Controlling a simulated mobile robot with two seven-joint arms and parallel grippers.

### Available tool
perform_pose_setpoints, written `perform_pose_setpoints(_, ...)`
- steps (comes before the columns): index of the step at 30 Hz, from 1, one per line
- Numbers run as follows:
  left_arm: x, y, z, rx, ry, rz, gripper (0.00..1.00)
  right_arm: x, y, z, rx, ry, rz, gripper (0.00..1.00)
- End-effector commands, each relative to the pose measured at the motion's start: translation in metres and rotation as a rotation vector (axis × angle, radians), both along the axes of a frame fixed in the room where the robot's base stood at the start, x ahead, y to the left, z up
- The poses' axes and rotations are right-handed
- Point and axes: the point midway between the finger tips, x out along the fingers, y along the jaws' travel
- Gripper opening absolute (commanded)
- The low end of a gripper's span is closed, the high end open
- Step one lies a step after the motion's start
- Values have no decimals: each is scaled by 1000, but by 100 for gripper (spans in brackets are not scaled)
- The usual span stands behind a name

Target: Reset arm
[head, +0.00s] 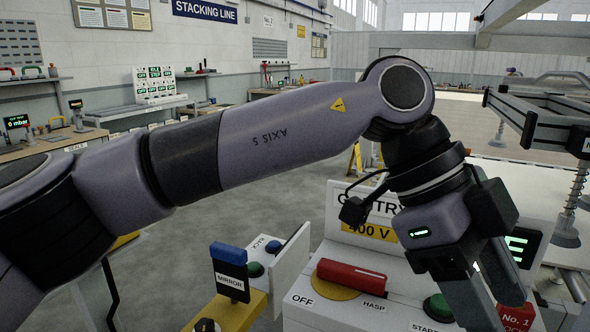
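My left arm comes in from the left across the middle of the view. Its gripper (497,300) points down at the lower right, over the right part of a white control console (330,318). The two fingers stand apart with nothing seen between them; the nearer one runs out of the bottom edge. A red handle (350,275) lies across a yellow disc beside the words OFF and HASP, left of the gripper. A green button (438,307) marked START is close to the nearer finger. A red No. 1 tag (516,317) is partly behind the farther finger. My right gripper is not in view.
A blue-topped MIRROR block (229,270) and a RACK panel (277,265) with a green button stand left of the console. A gantry frame (545,110) with suction cups hangs at the right. A bench (55,143) lines the left wall. Open floor lies behind.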

Motion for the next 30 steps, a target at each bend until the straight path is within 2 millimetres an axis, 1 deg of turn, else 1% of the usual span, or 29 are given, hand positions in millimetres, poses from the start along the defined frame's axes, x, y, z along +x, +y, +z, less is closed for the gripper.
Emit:
perform_pose_setpoints(1, -12, -11, -1, -114, 61, -43, 53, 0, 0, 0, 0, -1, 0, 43)
perform_pose_setpoints(3, -25, -24, 7, -282, 130, -81, 53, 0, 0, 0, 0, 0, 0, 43)
perform_pose_setpoints(5, -33, -33, 16, -427, 185, -96, 53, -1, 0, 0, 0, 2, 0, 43)
perform_pose_setpoints(7, -38, -40, 30, -595, 242, -95, 53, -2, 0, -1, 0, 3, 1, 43)
perform_pose_setpoints(10, -37, -42, 52, -830, 313, -52, 53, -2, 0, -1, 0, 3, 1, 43)
perform_pose_setpoints(13, -25, -37, 74, -1050, 368, 36, 53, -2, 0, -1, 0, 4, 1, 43)
perform_pose_setpoints(15, -11, -29, 86, -1192, 398, 122, 53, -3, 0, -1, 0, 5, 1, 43)
perform_pose_setpoints(17, 5, -20, 94, -1302, 416, 213, 53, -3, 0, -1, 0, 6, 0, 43)
perform_pose_setpoints(18, 17, -12, 98, -1369, 425, 282, 53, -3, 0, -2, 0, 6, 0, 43)
perform_pose_setpoints(20, 36, 2, 100, -1458, 433, 394, 53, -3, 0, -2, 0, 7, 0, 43)
perform_pose_setpoints(22, 60, 20, 97, -1542, 434, 539, 53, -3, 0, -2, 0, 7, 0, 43)
perform_pose_setpoints(23, 71, 28, 95, -1573, 431, 606, 53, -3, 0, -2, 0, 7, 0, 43)
perform_pose_setpoints(24, 85, 41, 89, -1605, 428, 698, 53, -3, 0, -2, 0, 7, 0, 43)
perform_pose_setpoints(26, 106, 60, 77, -1639, 417, 842, 53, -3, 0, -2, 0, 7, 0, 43)
perform_pose_setpoints(27, 118, 73, 67, -1652, 405, 939, 53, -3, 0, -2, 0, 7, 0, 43)
perform_pose_setpoints(29, 136, 94, 48, -1653, 388, 1089, 53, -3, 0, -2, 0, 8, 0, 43)
perform_pose_setpoints(30, 147, 108, 33, -1645, 375, 1189, 53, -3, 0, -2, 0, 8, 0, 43)
